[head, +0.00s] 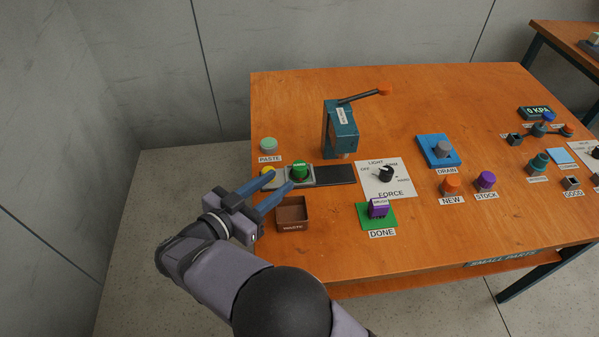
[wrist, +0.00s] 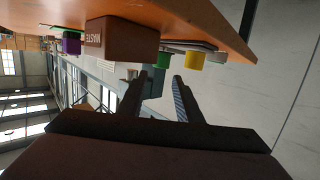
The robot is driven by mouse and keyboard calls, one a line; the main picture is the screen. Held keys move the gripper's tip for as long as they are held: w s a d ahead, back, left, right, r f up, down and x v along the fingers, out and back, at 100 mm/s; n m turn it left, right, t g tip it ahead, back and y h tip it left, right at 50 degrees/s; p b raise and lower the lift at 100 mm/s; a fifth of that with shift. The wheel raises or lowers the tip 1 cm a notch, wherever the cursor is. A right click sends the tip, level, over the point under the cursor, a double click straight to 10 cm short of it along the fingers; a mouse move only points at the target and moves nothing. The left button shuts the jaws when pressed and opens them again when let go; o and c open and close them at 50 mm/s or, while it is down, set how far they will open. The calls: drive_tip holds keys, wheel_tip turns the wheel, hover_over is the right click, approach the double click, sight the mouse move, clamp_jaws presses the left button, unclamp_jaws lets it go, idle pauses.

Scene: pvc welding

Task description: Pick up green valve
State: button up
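The green valve (head: 299,169) sits on a grey slide plate (head: 325,175) toward the left of the table, with a white label on it. It also shows as a small green piece (wrist: 165,60) in the wrist view. My gripper (head: 279,179) is open and empty, its two blue fingers pointing at the plate from the front left. In the head view the valve is just beyond the right fingertip. In the wrist view it appears beyond the gap between the fingertips (wrist: 160,77). I cannot tell whether a finger touches it.
A yellow piece (head: 267,171) is left of the valve, by the left fingertip. A brown box (head: 293,214) stands in front of the plate. A teal press (head: 341,133) stands behind. A purple part (head: 378,208) is on the green DONE pad (head: 366,222).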

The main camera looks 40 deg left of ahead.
sight(295, 169)
drive_tip(key=shift+w+f+p, duration=0.15)
drive_tip(key=shift+w+f, duration=0.15)
drive_tip(key=shift+w, duration=0.85)
drive_tip(key=shift+w+f+p, duration=0.1)
drive_tip(key=shift+w+f, duration=0.15)
drive_tip(key=shift+w, duration=0.85)
drive_tip(key=shift+w+f+p, duration=0.15)
drive_tip(key=shift+w+f, duration=0.15)
drive_tip(key=shift+w, duration=0.85)
drive_tip(key=c, duration=0.7)
